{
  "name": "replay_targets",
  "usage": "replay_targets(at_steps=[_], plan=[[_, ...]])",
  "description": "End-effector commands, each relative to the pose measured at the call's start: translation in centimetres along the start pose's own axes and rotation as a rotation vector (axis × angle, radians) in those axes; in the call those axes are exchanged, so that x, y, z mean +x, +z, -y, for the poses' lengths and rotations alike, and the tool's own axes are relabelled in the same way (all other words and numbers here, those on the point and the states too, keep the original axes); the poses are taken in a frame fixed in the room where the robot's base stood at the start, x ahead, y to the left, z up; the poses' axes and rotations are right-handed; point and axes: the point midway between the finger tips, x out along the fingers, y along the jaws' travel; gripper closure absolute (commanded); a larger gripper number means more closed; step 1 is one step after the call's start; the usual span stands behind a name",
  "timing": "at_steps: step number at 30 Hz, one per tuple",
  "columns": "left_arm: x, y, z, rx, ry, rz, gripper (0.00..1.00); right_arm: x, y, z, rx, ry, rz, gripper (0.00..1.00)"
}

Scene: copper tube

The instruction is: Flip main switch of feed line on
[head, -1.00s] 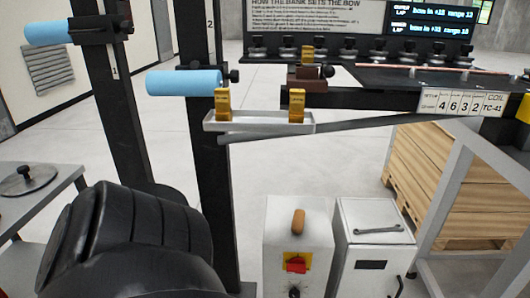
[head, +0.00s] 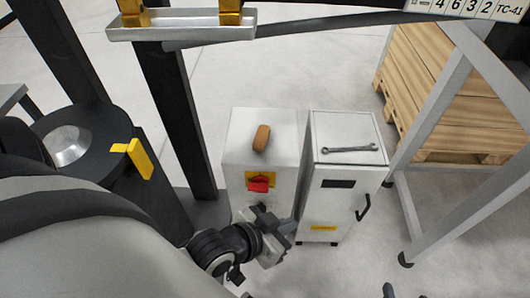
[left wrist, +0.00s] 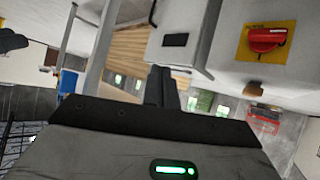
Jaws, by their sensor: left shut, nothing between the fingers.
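The main switch (head: 259,184) is a red handle on a yellow plate, on the front of a white box. Its handle looks roughly level. It also shows at the upper right in the left wrist view (left wrist: 266,39). My left gripper (head: 287,226) is shut and empty, low in front of the box, below and right of the switch and apart from it. In the left wrist view its dark fingers (left wrist: 160,85) are together, left of and below the switch. Small dark tips at the bottom edge of the head view may be my right gripper, mostly cut off.
A white cabinet (head: 343,190) with a wrench (head: 348,149) on top and a black handle stands close right of the switch box. An orange-brown grip (head: 261,138) lies on the box. A dark post (head: 185,120) stands left, a grey frame leg (head: 410,205) and wooden crate (head: 450,90) right.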

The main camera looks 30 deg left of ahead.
Motion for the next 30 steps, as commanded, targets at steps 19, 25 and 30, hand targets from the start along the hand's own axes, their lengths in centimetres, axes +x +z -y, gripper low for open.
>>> replay_targets(at_steps=[19,25,30], plan=[[8.4,-5.4,8.8,1.82,0.772,0.432,1.0,2.4,3.0,-0.2,-0.004,-0.02,-0.073,0.43],[5.0,-7.8,14.4,2.056,0.991,0.562,1.0,2.5,2.9,-0.1,-0.007,-0.026,-0.096,0.43],[3.7,-8.5,15.8,2.108,1.07,0.587,1.0,2.3,3.0,0.0,-0.006,-0.029,-0.097,0.43]])
